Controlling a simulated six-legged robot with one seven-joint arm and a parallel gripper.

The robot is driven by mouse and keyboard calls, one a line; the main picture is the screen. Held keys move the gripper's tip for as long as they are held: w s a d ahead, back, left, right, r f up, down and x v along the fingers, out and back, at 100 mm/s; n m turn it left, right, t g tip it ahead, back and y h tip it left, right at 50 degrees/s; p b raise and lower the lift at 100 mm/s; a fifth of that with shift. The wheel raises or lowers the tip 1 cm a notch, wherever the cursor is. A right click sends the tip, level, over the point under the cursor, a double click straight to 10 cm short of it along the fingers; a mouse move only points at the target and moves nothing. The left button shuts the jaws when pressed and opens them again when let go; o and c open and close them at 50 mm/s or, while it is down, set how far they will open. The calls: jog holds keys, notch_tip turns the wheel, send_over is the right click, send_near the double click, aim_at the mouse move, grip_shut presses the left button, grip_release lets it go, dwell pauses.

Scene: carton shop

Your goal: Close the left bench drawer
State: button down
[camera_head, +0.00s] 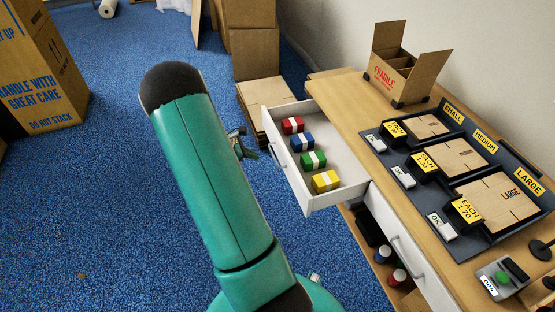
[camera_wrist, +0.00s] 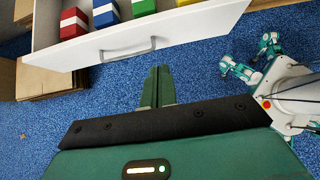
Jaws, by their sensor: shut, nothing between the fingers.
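The left bench drawer (camera_head: 322,198) is white and stands pulled out from the wooden bench (camera_head: 350,98). Red, blue, green and yellow banded bundles lie in a row inside it. In the wrist view its white front (camera_wrist: 195,27) spans the top, with a grey bar handle (camera_wrist: 128,50). My gripper (camera_head: 245,146) is just left of the drawer front, partly hidden behind my green arm. In the wrist view my gripper's green fingers (camera_wrist: 159,72) are together and empty, pointing at the drawer front near the handle.
A second white drawer (camera_head: 410,262) to the right is shut. The bench top holds a fragile carton (camera_head: 408,65) and a dark tray (camera_head: 492,232) of flat cartons. Stacked boxes (camera_head: 253,50) stand behind the open drawer. Blue carpet (camera_head: 110,190) is clear at the left.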

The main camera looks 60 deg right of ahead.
aim_at(289, 163)
jog(key=x, duration=0.4)
jog(key=r+x, duration=0.1)
jog(key=x, duration=0.3)
jog(key=s+d+x, duration=0.1)
jog(key=x, duration=0.3)
jog(key=shift+s+d+r, duration=0.1)
jog(key=shift+s+d, duration=0.1)
jog(key=shift+s, duration=0.05)
jog(key=shift+s+d, duration=0.2)
jog(key=shift+d, duration=0.05)
jog(key=shift+s+d, duration=0.1)
